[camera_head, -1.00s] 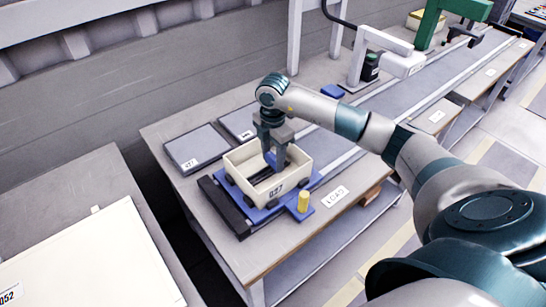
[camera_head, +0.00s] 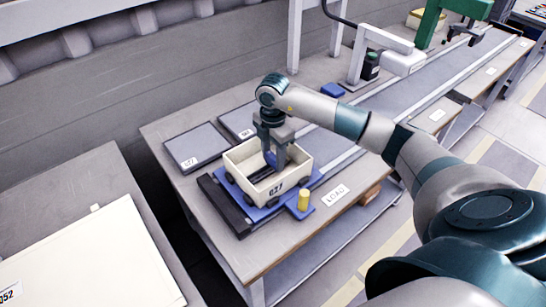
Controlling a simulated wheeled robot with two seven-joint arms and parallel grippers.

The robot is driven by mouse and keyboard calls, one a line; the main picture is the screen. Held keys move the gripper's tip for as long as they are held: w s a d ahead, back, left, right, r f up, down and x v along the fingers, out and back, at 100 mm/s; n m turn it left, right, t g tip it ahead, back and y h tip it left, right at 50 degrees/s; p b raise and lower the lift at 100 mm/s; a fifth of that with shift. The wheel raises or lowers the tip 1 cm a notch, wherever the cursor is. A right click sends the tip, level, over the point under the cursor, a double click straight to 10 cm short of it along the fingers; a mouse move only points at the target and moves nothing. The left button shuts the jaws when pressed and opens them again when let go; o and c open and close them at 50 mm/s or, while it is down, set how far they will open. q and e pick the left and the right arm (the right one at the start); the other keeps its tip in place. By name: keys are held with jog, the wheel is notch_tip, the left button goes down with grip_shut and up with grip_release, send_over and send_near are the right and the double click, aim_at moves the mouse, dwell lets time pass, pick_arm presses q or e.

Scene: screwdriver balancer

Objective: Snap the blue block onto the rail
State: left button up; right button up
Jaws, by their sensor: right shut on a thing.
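My right gripper (camera_head: 274,155) reaches down into a cream box (camera_head: 285,189) marked with a number. It is shut on the blue block (camera_head: 270,159), which shows only as a small patch between the fingers. The rail (camera_head: 262,174) is a dark strip on the floor of the box, just below the fingers. The box walls and fingers hide part of it, and I cannot tell whether the block touches it. My left gripper is not in view.
Two grey pads (camera_head: 196,146) lie behind left. A long conveyor track (camera_head: 420,85) runs to the back right. A small blue piece (camera_head: 332,90) lies beside it.

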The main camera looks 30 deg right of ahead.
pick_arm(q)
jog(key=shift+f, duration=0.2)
pick_arm(e)
jog(key=shift+f, duration=0.45)
dwell(0.5)
dwell(0.4)
jog(key=o, duration=1.3)
jog(key=shift+c, duration=0.2)
jog(key=shift+r, duration=0.1)
notch_tip(320, 180, up, 9)
jog(key=b, duration=0.3)
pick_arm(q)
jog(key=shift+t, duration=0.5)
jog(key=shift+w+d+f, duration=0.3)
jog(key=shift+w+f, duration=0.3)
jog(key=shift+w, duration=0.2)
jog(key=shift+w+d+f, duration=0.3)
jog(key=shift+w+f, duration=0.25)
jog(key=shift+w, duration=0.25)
pick_arm(e)
notch_tip(320, 180, up, 8)
